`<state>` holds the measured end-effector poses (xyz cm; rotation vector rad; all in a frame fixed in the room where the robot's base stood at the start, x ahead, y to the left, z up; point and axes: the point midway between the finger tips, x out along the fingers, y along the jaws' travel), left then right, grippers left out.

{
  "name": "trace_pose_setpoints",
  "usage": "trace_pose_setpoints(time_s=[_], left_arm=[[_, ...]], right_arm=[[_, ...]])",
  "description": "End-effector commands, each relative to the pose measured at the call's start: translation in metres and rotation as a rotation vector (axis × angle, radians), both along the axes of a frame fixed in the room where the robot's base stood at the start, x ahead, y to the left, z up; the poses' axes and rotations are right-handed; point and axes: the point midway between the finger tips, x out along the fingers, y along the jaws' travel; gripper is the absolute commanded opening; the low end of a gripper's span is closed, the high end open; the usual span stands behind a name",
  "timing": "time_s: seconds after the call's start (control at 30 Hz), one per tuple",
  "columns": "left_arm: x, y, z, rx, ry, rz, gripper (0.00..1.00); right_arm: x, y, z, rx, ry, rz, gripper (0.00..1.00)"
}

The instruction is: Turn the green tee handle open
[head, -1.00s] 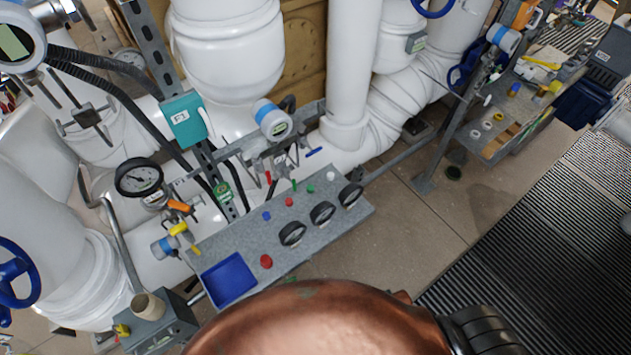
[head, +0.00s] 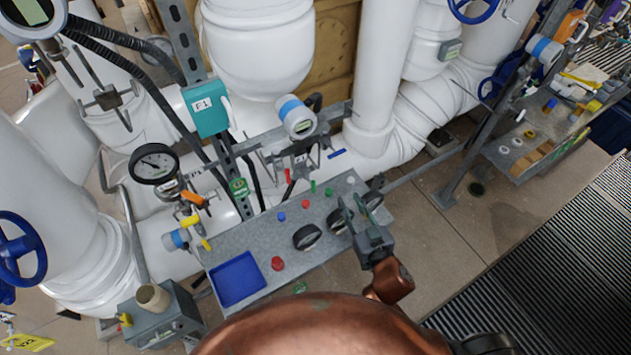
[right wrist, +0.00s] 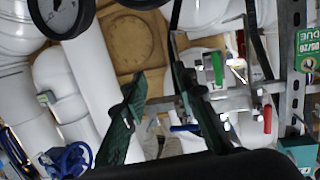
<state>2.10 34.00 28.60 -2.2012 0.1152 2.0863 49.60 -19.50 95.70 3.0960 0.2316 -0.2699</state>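The green tee handle (head: 313,187) is a small green lever on the pipework behind the grey shelf in the head view. In the right wrist view, the green tee handle (right wrist: 216,67) stands upright in the picture, just right of the gripper's right finger. My right gripper (head: 350,199) is over the right part of the shelf, to the right of the handle and apart from it. In the right wrist view, my right gripper (right wrist: 157,75) has its two dark green fingers spread, with nothing between them. My left gripper is not in view.
A red handle (head: 287,175) and a blue handle (head: 337,154) flank the green one. The grey shelf (head: 235,240) carries a blue tray (head: 237,279), round gauges (head: 307,237) and small coloured pieces. White pipes stand behind.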

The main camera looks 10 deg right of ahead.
Motion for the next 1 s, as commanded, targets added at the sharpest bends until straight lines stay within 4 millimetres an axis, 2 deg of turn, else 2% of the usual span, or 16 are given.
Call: trace_pose_setpoints(time_s=[0.03, 0.1, 0.2, 0.37, 0.73, 1.0], left_arm=[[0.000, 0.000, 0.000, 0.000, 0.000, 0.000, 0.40], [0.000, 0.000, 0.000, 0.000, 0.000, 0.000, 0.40], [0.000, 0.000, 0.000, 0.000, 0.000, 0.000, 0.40], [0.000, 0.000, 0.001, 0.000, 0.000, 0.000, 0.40], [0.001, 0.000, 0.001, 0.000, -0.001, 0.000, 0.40], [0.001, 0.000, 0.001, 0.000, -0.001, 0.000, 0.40]], right_arm=[[0.002, 0.023, 0.015, 0.012, -0.059, 0.062, 0.26], [0.000, 0.048, 0.030, 0.032, -0.117, 0.130, 0.26], [-0.002, 0.068, 0.040, 0.050, -0.158, 0.186, 0.26], [0.007, 0.078, 0.044, 0.055, -0.171, 0.204, 0.26], [0.058, 0.095, 0.043, 0.055, -0.168, 0.201, 0.26], [0.069, 0.099, 0.043, 0.055, -0.166, 0.200, 0.26]])
